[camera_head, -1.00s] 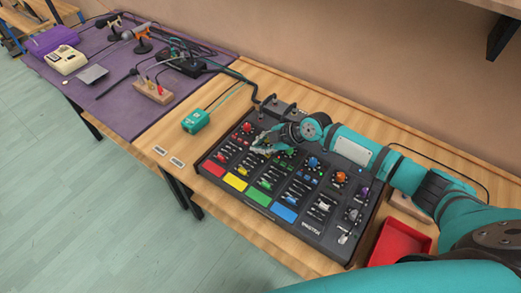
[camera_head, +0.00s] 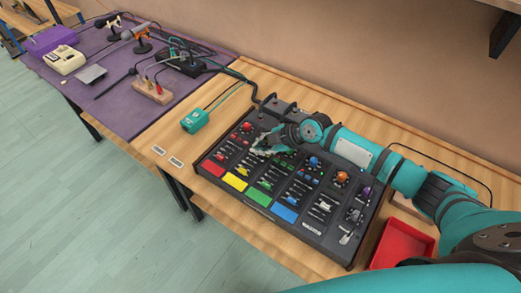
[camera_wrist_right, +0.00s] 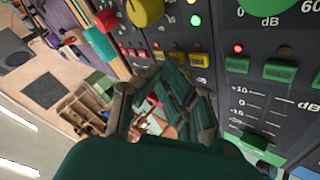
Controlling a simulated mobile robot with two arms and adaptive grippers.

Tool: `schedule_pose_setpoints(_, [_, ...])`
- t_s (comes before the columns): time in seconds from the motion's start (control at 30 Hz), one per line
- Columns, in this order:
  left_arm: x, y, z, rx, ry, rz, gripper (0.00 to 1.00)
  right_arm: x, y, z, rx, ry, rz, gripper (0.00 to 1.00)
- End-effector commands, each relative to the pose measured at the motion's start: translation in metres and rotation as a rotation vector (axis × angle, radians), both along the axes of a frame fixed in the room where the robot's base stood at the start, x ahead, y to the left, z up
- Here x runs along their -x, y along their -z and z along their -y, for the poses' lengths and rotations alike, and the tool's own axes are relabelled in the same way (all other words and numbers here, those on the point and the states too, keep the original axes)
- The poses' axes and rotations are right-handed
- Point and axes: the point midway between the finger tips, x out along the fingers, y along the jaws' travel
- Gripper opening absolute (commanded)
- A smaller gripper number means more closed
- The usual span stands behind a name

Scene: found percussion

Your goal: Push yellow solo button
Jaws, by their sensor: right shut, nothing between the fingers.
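The black mixer (camera_head: 312,225) lies on the wooden table with colour-coded channel strips. My right gripper (camera_head: 258,150) is over its upper left part, near the yellow and green strips, and hides some controls there. In the right wrist view the gripper (camera_wrist_right: 165,115) is shut and empty. Beyond its fingers is a small yellow button (camera_wrist_right: 198,60), apparently the yellow solo button, beside another yellow button (camera_wrist_right: 160,53). The gripper appears close to them; I cannot tell whether it touches. Green mute (camera_wrist_right: 237,65) and solo (camera_wrist_right: 280,70) buttons are to their right. My left gripper is out of view.
A yellow knob (camera_wrist_right: 145,12) and a red knob (camera_wrist_right: 106,20) stand up from the panel near the fingers. A red tray (camera_head: 402,243) is right of the mixer. A teal box (camera_head: 195,121) sits to its left, and a purple-covered table (camera_head: 115,102) is beyond.

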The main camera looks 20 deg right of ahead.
Motion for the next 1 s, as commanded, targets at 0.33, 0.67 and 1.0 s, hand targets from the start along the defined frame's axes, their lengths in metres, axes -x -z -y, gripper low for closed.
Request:
schedule_pose_setpoints(0.33, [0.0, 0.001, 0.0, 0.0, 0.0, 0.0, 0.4, 0.0, 0.0, 0.0, 0.001, 0.001, 0.0, 0.0])
schedule_pose_setpoints(0.67, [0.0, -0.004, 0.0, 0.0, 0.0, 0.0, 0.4, 0.0, -0.011, 0.0, 0.001, 0.0, 0.0, 0.0])
schedule_pose_setpoints(1.0, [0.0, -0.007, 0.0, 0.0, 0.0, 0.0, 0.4, 0.0, -0.016, 0.0, 0.0, -0.001, 0.001, 0.0])
